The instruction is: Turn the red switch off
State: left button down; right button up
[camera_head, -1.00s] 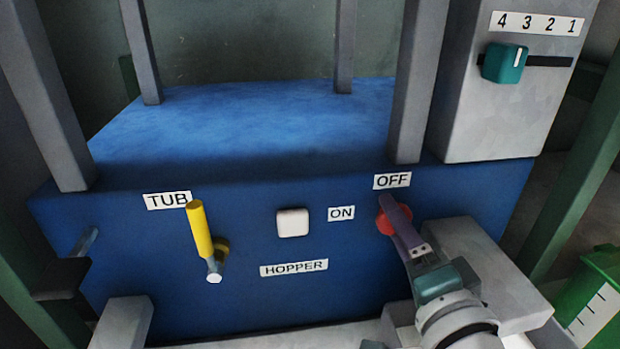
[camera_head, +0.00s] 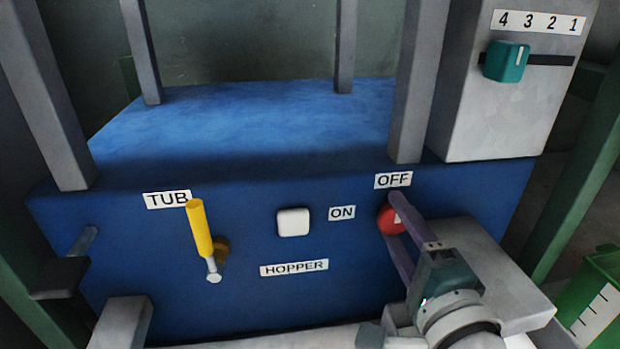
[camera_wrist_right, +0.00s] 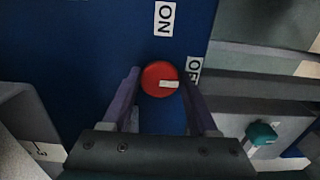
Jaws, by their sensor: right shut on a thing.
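The red switch (camera_head: 388,219) is a round knob on the front of the blue press. The OFF label (camera_head: 393,180) is above it and the ON label (camera_head: 341,213) is to its left. My right gripper (camera_head: 391,215) has one finger at the knob's top and one below it, shut on the knob. In the right wrist view the red switch (camera_wrist_right: 158,78) sits between the two fingers, and its white mark points right, toward the OFF label's side (camera_wrist_right: 194,68). My left gripper is not in view.
A yellow lever (camera_head: 200,230) stands by the TUB and HOPPER labels, with a white button (camera_head: 293,222) between it and the switch. A teal slider (camera_head: 506,62) is on the grey box at upper right. A green container (camera_head: 592,295) stands at lower right.

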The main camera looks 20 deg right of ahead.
jog(key=o, duration=1.3)
jog(key=shift+a, duration=0.1)
jog(key=shift+o, duration=0.2)
jog(key=p+v, duration=0.2)
jog(key=v, duration=0.8)
